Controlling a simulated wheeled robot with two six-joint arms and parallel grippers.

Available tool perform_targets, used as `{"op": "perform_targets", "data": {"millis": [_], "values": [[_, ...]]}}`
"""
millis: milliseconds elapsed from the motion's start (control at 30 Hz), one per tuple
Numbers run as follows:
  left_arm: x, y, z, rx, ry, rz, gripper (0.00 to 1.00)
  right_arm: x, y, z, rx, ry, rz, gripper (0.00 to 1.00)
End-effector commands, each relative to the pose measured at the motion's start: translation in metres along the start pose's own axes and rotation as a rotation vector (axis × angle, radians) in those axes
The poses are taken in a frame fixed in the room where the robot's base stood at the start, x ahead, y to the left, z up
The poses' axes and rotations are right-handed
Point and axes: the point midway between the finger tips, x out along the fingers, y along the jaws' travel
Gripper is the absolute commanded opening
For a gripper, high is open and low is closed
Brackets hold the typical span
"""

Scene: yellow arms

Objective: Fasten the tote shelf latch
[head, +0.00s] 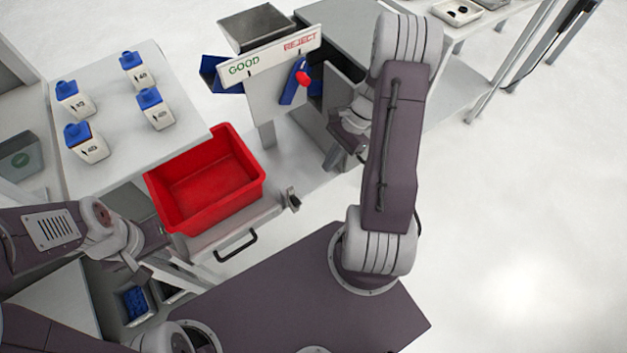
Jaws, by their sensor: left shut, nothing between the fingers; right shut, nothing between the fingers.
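The red tote (208,182) sits empty on a grey pull-out shelf (270,208) with a black handle (236,246) on its front. A small grey metal piece (291,199), which looks like the latch, stands up at the shelf's right front corner. Whether it is engaged is too small to tell. My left gripper (136,268) is shut and empty, in front of and to the left of the tote, apart from the handle. My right gripper (358,152) is shut and empty, right of the latch piece and apart from it; my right arm partly hides it.
Several white bottles with blue caps (150,105) stand on the white table (185,115) at left. A sorting stand (270,62) marked GOOD and REJECT has a red-knobbed blue lever (298,82). A blue-filled bin (136,302) is below my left gripper. Floor at right is clear.

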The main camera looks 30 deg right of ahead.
Motion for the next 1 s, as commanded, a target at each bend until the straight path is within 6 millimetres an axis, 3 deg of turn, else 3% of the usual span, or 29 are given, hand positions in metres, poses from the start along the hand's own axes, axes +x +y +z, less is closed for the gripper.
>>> {"op": "perform_targets", "data": {"millis": [433,700,1000], "values": [[0.04,-0.001,0.004,0.0,0.0,0.0,0.0,0.098,0.001,-0.002,0.0,-0.002,0.006,0.0],[0.05,-0.001,0.005,0.0,0.0,0.0,0.0,0.119,0.001,0.025,-0.002,0.001,0.003,0.0],[0.05,-0.001,0.005,0.0,0.0,0.0,0.0,0.12,0.0,0.028,-0.001,0.001,0.001,0.0]]}}
